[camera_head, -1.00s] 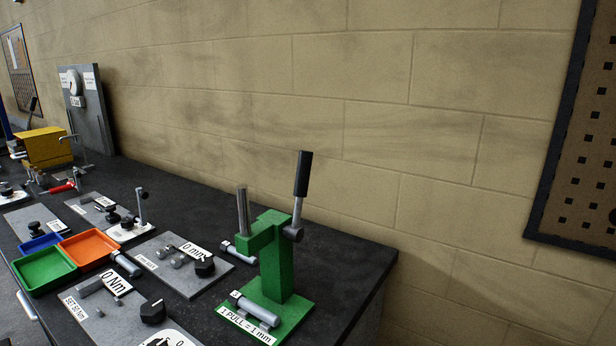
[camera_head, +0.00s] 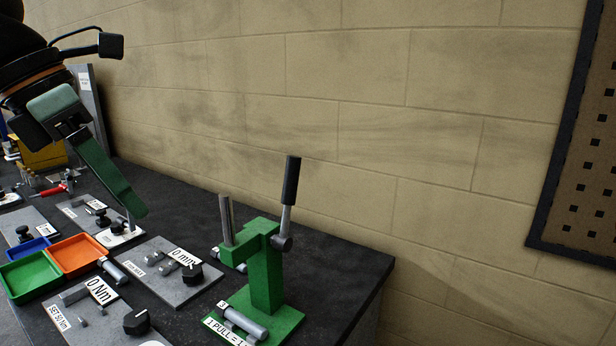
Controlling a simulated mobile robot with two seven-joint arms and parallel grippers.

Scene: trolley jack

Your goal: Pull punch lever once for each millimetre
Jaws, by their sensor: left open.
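The green punch press (camera_head: 264,270) stands on the dark bench near its right end. Its lever (camera_head: 290,190), a grey rod with a black grip, points up and leans slightly right from the pivot. A label at its base reads "1 PULL =", partly cut off. A plate marked "0 mm" (camera_head: 183,257) with a black knob lies to its left. My left gripper (camera_head: 128,208) is open and empty, its green finger pointing down to the right; the other finger is hidden or hard to make out. It is well left of the lever, apart from it. My right gripper is not in view.
Orange (camera_head: 77,254) and green (camera_head: 33,277) trays sit at the left of the bench. A "0 Nm" plate (camera_head: 98,293) lies in front. The block wall (camera_head: 380,110) rises behind. The bench surface (camera_head: 200,204) behind the plates is clear.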

